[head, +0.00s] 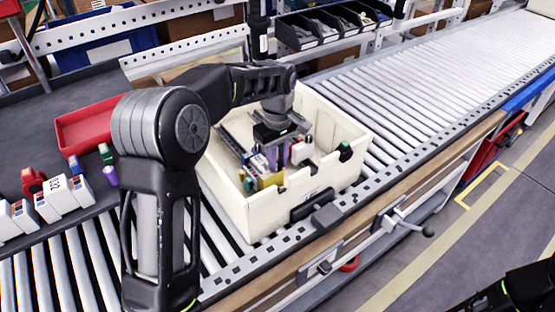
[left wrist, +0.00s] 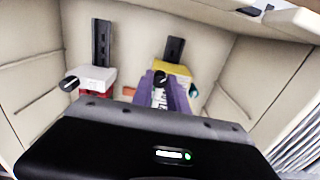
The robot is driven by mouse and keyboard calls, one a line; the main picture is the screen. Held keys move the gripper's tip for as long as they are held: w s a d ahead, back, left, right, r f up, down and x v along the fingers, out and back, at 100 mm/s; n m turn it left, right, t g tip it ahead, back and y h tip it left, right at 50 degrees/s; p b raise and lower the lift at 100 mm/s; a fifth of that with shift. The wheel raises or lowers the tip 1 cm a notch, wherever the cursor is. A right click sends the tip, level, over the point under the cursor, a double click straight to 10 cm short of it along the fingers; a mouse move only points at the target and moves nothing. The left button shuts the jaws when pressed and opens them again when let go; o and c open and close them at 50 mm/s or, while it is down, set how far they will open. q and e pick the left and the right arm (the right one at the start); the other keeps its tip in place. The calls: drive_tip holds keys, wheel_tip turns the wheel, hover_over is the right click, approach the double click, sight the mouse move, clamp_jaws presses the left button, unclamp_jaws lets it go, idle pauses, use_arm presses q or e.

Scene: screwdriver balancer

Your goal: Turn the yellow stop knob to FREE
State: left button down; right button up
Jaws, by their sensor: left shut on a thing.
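The yellow stop block (left wrist: 172,68) stands on the inner wall of the cream box, below a dark upright slot, in the left wrist view. My left gripper (left wrist: 160,82) reaches in front of it with purple fingers close together. A small dark knob (left wrist: 160,75) shows between the fingertips, and the fingers are shut on it. They hide much of the block's front, so I cannot read the knob's setting or a FREE mark. In the head view my left gripper (head: 272,157) is down inside the box, and the knob cannot be made out there.
The cream box (head: 330,178) sits on the roller conveyor (head: 420,85). A white and red block with a dark knob (left wrist: 96,80) stands to the left in the wrist view. A red tray (head: 88,127) and several small parts lie left of my arm.

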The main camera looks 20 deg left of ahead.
use_arm(q)
drive_tip(key=shift+m, duration=0.3)
idle(0.4)
drive_tip(key=m+p, duration=0.1)
drive_tip(key=m, duration=0.2)
drive_tip(key=shift+r+m, duration=0.1)
drive_tip(key=shift+m, duration=0.3)
drive_tip(key=m, duration=0.4)
drive_tip(key=shift+m+p, duration=0.3)
drive_tip(key=m, duration=0.4)
drive_tip(key=shift+m+p, duration=0.3)
drive_tip(key=shift+m, duration=2.3)
drive_tip(key=c, duration=1.3)
unclamp_jaws()
